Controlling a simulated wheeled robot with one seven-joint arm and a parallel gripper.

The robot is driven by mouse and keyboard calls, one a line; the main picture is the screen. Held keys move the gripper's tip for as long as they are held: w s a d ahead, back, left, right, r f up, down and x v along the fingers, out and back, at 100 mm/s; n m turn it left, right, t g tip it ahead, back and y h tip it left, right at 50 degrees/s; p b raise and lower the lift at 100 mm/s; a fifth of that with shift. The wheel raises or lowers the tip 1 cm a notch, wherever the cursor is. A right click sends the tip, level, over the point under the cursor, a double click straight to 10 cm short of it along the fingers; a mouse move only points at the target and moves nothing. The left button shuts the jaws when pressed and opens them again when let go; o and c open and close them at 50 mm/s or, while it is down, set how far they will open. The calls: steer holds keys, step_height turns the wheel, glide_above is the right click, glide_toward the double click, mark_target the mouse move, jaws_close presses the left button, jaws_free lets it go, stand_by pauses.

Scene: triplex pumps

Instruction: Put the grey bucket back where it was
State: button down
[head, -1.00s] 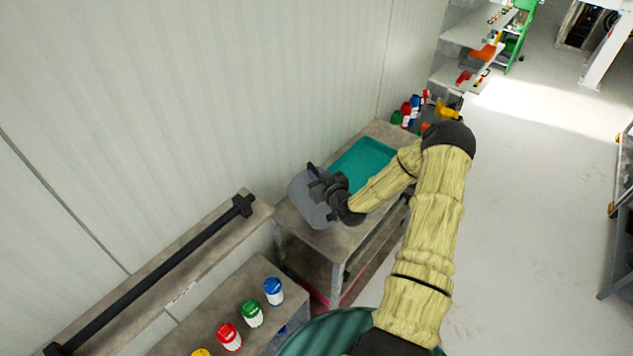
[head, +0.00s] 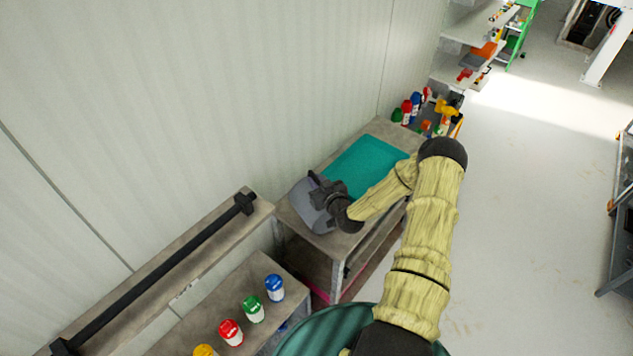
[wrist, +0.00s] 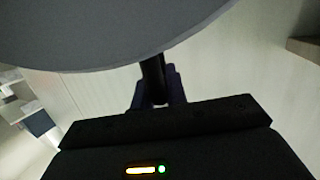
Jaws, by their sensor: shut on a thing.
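The grey bucket (head: 308,208) is at the near left end of the workbench, beside a teal tray. My gripper (head: 318,186) is shut on the bucket at its upper edge, and my arm reaches in from the right. I cannot tell if the bucket touches the bench top. In the wrist view the bucket (wrist: 110,30) fills the top as a large grey curved shape, with the dark fingers (wrist: 158,85) of my gripper below it. The exact grip is dark and partly hidden.
The teal tray (head: 362,165) lies on the workbench (head: 340,243). Several coloured bottles (head: 407,110) stand behind it. A lower bench in front holds more bottles (head: 254,309). A wall (head: 200,90) runs close along the left. Open floor (head: 540,200) lies to the right.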

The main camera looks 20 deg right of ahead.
steer(key=shift+f, duration=0.1)
steer(key=c, duration=1.8)
jaws_free()
steer(key=o, duration=0.4)
